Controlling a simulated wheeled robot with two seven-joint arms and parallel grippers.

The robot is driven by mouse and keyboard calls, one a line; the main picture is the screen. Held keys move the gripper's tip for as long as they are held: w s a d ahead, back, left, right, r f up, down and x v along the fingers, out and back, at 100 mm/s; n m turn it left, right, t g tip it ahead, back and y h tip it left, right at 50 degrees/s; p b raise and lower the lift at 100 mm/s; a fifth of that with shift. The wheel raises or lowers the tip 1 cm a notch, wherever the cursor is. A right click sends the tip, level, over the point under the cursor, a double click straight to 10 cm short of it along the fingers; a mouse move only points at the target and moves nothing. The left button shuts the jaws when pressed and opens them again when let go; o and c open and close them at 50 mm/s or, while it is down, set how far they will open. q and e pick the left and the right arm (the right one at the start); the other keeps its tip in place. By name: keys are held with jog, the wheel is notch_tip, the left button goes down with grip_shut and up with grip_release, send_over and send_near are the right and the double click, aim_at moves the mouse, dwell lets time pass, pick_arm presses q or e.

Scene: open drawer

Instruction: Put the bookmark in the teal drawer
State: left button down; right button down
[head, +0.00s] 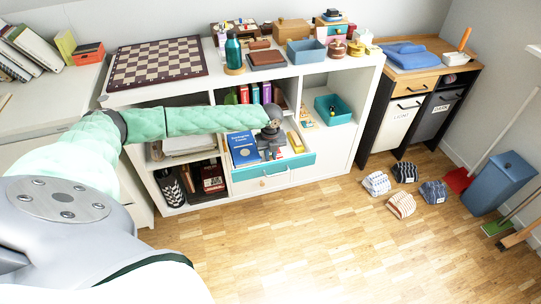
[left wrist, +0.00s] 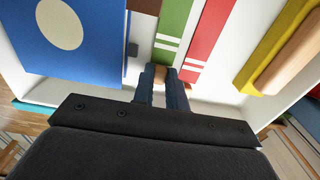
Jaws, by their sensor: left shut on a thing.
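The teal drawer (head: 300,162) is pulled out of the white cabinet, its teal front facing me. My left gripper (head: 274,153) is over the open drawer, pointing down, between a blue book and a yellow thing. In the left wrist view my left gripper (left wrist: 162,80) is shut on a small tan piece (left wrist: 160,76), which looks like the bookmark. Most of it is hidden by the fingers, and I cannot tell whether it touches the drawer floor. My right gripper is not in view.
The blue book (head: 243,149) lies at the drawer's left and a yellow thing (head: 296,149) at its right. Green (left wrist: 175,30) and red (left wrist: 208,40) striped things show beyond the fingers. A chessboard (head: 157,62) and a teal bottle (head: 233,51) are on the cabinet top.

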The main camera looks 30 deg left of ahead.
pick_arm(q)
jog(key=c, duration=1.4)
grip_release()
notch_tip(320, 180, up, 12)
jog(key=shift+p, duration=0.45)
jog(key=shift+r, duration=0.1)
